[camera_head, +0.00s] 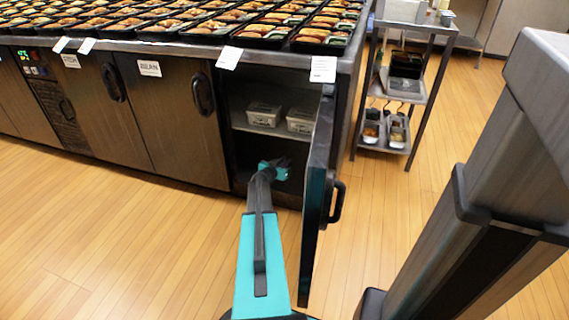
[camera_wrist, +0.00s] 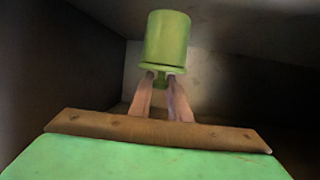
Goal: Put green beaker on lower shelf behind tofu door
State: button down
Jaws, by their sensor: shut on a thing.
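In the head view, my gripper (camera_head: 284,164) reaches into the dark lower compartment (camera_head: 243,155) of an open cabinet; the beaker cannot be made out there. The cabinet door (camera_head: 317,195) stands swung open to the right of my arm; its label cannot be read here. Dark walls surround the beaker in the wrist view. Whether its base touches the lower shelf cannot be told.
The upper shelf (camera_head: 262,129) above my gripper holds two pale tubs, one left (camera_head: 264,113) and one right (camera_head: 301,120). Closed doors (camera_head: 172,115) are to the left. The counter above is full of bento trays (camera_head: 209,29). A cart (camera_head: 432,65) stands at right; the wooden floor in front is clear.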

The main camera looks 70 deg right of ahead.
jog(key=d, duration=0.1)
jog(key=w+d, duration=0.1)
jog(key=d, duration=0.1)
jog(key=shift+w+d+f, duration=0.2)
jog(key=shift+w+d, duration=0.05)
jog(key=shift+d, duration=0.15)
jog(key=shift+f+b, duration=0.6)
jog(key=shift+f, duration=1.15)
jog(key=shift+f+b, duration=0.15)
jog(key=shift+b, duration=0.25)
jog(key=c, duration=1.7)
grip_release()
jog(key=shift+o, duration=0.2)
jog(key=shift+r+p, duration=0.25)
jog(key=shift+p, duration=0.3)
jog(key=p+v, duration=0.1)
jog(key=v, duration=1.1)
jog(key=shift+f, duration=0.15)
